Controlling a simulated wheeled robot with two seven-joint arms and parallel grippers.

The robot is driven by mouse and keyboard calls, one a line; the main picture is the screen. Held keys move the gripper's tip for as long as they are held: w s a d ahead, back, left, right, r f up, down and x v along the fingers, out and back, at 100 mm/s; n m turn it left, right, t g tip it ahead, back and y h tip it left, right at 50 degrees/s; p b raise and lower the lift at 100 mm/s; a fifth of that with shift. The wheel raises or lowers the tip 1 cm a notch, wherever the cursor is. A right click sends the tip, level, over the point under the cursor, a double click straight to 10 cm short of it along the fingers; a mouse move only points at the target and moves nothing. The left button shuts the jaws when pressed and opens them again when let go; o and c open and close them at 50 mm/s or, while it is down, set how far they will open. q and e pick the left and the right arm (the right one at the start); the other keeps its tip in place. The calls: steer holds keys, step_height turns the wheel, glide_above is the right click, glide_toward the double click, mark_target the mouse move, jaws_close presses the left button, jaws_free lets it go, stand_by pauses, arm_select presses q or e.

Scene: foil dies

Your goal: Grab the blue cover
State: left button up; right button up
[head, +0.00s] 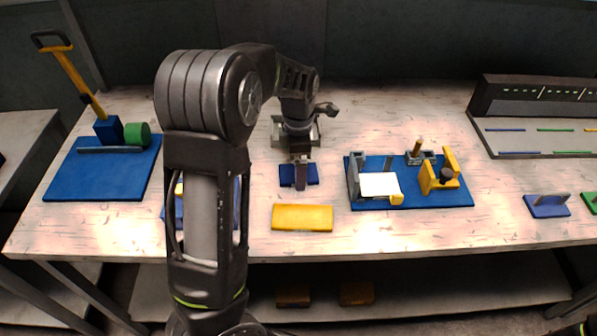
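A small dark blue piece (286,174), which looks like the blue cover, lies near the middle of the table. My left gripper (300,178) points down right over it, and its fingers hide the middle of the piece. The fingers are seen edge-on, so I cannot tell whether they are open or closed on it. The piece appears to be at table level.
A yellow block (302,218) lies just in front. A blue board (430,199) with grey and yellow fixtures stands right, a blue press base (100,178) left. Another blue part (172,212) is mostly behind my arm. A small blue plate (547,206) lies far right.

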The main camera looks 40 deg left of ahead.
arm_select(q)
steer(key=shift+f, duration=0.5)
steer(key=shift+c, duration=0.6)
steer(key=c, duration=1.4)
